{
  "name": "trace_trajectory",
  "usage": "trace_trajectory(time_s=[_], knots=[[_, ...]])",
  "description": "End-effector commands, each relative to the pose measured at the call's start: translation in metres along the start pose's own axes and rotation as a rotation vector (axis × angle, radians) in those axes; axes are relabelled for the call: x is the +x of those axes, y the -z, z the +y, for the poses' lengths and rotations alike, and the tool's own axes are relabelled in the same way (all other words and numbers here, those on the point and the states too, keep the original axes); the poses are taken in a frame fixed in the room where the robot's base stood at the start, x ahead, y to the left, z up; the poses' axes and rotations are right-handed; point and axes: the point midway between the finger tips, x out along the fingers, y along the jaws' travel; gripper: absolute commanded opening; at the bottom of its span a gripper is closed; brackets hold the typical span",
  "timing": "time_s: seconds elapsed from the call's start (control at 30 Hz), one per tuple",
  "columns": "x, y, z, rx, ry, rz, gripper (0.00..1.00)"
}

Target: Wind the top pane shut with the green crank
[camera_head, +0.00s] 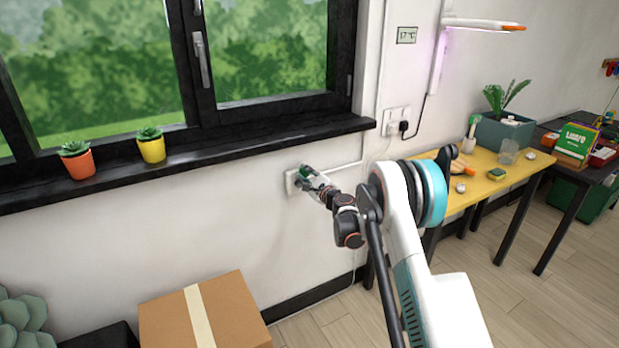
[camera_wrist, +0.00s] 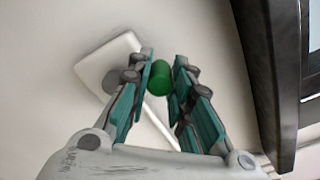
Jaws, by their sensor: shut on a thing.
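The green crank's knob (camera_wrist: 160,78) sits between my fingertips in the wrist view. It belongs to the crank at the white wall plate (camera_wrist: 108,62), below the window sill. The plate also shows in the head view (camera_head: 290,182), partly behind my gripper (camera_head: 309,179). My gripper, also in the wrist view (camera_wrist: 163,68), is shut on the green knob. The crank's arm is mostly hidden by my fingers. The window (camera_head: 200,60) shows only its lower part; the top pane is out of view, so its position cannot be told.
The black sill (camera_head: 230,148) juts out above the crank and holds two potted succulents (camera_head: 77,160) (camera_head: 151,146). A cardboard box (camera_head: 230,312) stands below on the left. A yellow table (camera_head: 510,172) with small items stands at the right. Bare wall surrounds the crank.

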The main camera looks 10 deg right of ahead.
Motion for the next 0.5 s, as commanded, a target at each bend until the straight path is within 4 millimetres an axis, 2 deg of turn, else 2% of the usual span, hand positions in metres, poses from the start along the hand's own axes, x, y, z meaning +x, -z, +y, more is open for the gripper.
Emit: trace_trajectory(time_s=[0.5], knots=[[-0.001,-0.02,0.026,-0.486,-0.001,0.001,0.0]])
